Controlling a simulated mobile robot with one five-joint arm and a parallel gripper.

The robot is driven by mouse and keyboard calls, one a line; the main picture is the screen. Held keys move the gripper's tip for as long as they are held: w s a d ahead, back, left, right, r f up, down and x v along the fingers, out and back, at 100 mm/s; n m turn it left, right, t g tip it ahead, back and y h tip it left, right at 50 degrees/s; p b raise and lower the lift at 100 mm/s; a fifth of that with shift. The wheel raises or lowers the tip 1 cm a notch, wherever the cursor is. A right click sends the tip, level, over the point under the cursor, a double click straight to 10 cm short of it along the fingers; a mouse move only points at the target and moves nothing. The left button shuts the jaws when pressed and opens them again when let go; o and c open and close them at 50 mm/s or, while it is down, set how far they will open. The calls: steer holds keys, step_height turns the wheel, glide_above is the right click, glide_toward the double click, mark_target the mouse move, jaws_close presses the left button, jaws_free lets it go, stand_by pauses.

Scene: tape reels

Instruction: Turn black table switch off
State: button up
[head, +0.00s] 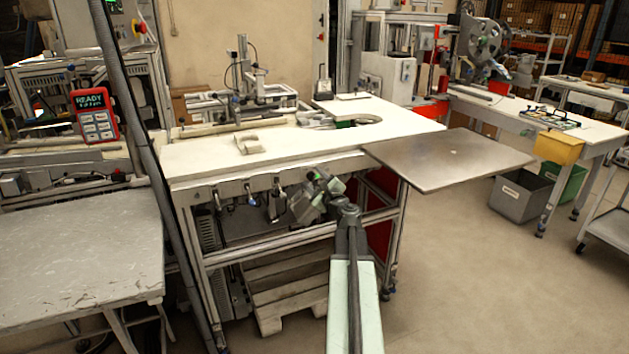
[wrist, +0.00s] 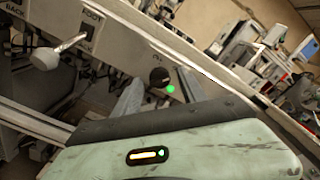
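I cannot tell how far the knob is from the fingertips. In the head view my gripper (head: 316,184) is at the panel under the table's front edge and hides the switch.
The panel carries other switches, including a pale lever knob (wrist: 45,58) under a "FOOT" label. The white tabletop (head: 200,153) overhangs the panel. A metal plate (head: 450,160) juts out at right. A grey worn table (head: 80,250) stands at left.

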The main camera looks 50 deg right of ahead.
jaws_close()
steer(key=shift+d, duration=0.1)
steer(key=shift+n, duration=0.5)
steer(key=n, duration=0.2)
steer(key=shift+s+n, duration=0.1)
steer(key=shift+n, duration=0.3)
steer(key=n, duration=0.3)
steer(key=shift+n, duration=0.4)
steer(key=n, duration=0.6)
steer(key=shift+n, duration=0.4)
